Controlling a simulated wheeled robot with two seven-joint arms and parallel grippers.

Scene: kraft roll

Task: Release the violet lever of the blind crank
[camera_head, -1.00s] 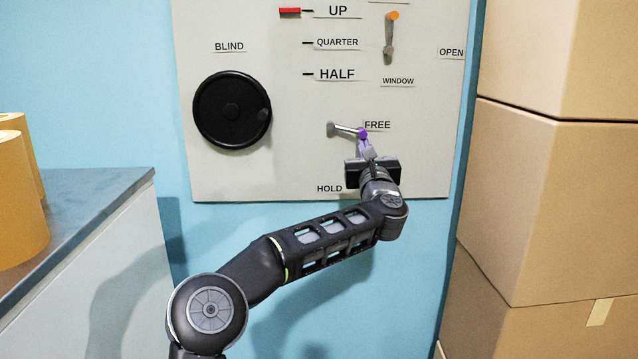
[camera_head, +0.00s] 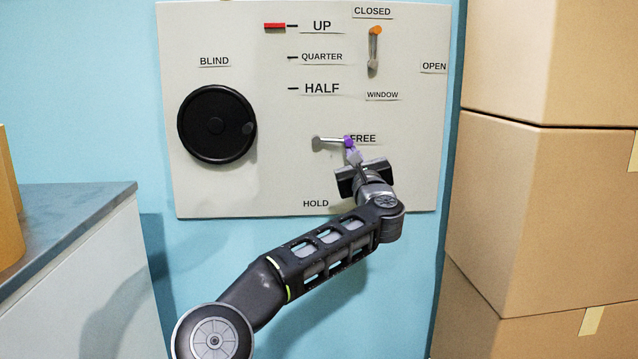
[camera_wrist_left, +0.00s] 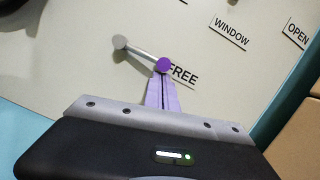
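The violet lever is a short grey arm with a violet knob (camera_head: 349,141) on a grey pivot. It points right, about level, its knob at the left edge of the FREE label (camera_head: 363,139). My left gripper (camera_head: 352,155) is just below the knob. In the left wrist view its two fingers (camera_wrist_left: 162,93) are together, tips touching or almost touching the underside of the knob (camera_wrist_left: 163,65). The blind crank, a black disc (camera_head: 217,124), is left of the lever. The HOLD label (camera_head: 315,204) is below. My right gripper is not in view.
The pale panel (camera_head: 240,190) also carries a red marker (camera_head: 275,26) beside UP and an orange-tipped window lever (camera_head: 374,48) near CLOSED. Stacked cardboard boxes (camera_head: 545,200) stand at the right. A grey-topped counter (camera_head: 75,210) with a tan roll (camera_head: 8,215) is at the left.

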